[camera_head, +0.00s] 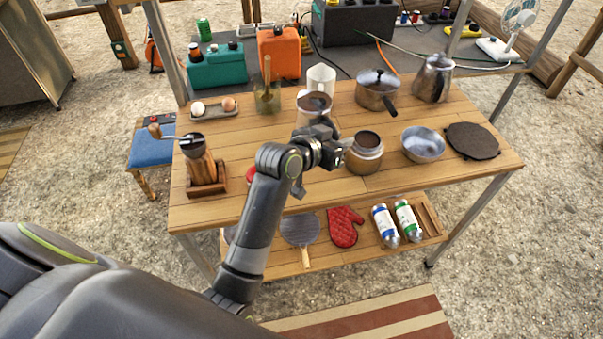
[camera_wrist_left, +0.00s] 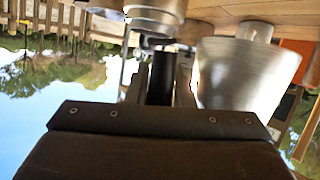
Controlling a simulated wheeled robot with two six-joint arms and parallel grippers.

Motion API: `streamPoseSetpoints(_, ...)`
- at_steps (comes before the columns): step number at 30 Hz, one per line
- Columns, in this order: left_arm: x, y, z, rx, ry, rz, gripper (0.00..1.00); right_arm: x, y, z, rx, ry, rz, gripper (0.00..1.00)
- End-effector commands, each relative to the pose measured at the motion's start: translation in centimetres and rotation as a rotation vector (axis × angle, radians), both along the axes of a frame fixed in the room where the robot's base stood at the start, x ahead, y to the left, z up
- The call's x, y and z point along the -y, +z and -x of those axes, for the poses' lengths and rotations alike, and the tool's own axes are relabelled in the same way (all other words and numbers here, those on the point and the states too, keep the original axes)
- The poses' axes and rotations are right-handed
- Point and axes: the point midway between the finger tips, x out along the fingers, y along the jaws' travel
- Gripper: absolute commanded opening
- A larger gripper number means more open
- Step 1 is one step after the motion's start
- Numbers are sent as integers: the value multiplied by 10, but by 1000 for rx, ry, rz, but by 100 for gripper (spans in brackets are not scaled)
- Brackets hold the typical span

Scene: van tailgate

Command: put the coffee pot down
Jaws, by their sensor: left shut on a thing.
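The coffee pot (camera_head: 314,101), a metal vessel with a dark open top, is near the middle of the table, just beyond my left gripper (camera_head: 329,148). In the left wrist view its shiny tapered body (camera_wrist_left: 245,78) is beside the jaws, and a black handle (camera_wrist_left: 162,78) stands between them. My left gripper is shut on the coffee pot by this handle. The gripper hides the pot's lower part, so I cannot tell whether its base touches the wooden table (camera_head: 240,135). My right gripper is not in view.
A round jar with dark contents (camera_head: 365,153) stands close right of my gripper. A metal bowl (camera_head: 422,145), a dark round plate (camera_head: 472,141), a saucepan (camera_head: 377,90) and a metal pitcher (camera_head: 433,78) are farther right. A grinder (camera_head: 199,160) stands left. The front left tabletop is mostly bare.

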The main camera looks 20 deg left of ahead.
Motion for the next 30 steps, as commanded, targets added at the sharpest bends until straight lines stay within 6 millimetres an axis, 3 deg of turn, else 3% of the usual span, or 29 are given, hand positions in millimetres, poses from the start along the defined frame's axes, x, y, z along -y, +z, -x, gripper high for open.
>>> streamPoseSetpoints(6,0,-41,0,-5,1,1,0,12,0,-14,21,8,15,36)
streamPoseSetpoints(18,0,-89,0,-4,0,1,0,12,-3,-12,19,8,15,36)
streamPoseSetpoints(30,0,-97,0,1,1,1,0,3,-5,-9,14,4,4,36)
